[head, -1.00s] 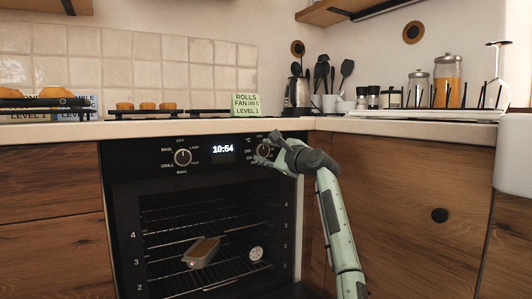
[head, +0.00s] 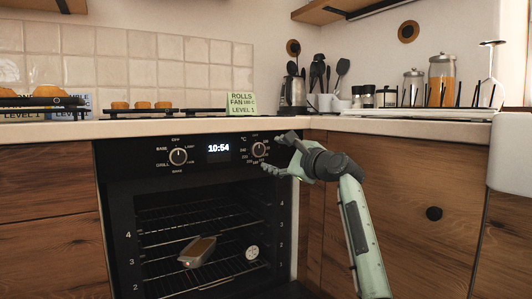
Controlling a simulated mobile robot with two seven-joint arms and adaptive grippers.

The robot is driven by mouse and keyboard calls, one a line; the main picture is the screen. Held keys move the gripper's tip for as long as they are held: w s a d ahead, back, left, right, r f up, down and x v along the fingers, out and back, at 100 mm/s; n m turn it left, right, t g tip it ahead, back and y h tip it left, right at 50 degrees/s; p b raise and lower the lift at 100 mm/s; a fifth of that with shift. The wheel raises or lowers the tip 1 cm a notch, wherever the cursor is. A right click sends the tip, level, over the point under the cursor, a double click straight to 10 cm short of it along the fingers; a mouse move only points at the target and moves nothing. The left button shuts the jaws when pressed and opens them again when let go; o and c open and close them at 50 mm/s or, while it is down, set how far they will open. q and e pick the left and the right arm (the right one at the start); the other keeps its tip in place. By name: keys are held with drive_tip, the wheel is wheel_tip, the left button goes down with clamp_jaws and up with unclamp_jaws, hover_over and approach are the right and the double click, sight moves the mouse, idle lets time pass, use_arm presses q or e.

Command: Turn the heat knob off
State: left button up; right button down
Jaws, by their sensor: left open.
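The heat knob (head: 259,150) is a round dial with temperature numbers around it, on the right of the black oven panel (head: 215,172). Its pointer is too small to read surely. A second knob (head: 178,156), marked with words such as GRILL and BAKE, is on the left of the panel. The display (head: 218,148) between them reads 10:54. My left gripper (head: 276,155) is open just right of the heat knob, fingers spread toward it. The knob shows uncovered, and I cannot tell whether a fingertip touches it. My right gripper is not in view.
The worktop edge (head: 390,128) is above the panel.

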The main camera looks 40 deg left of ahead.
use_arm(q)
drive_tip(key=shift+v, duration=2.3)
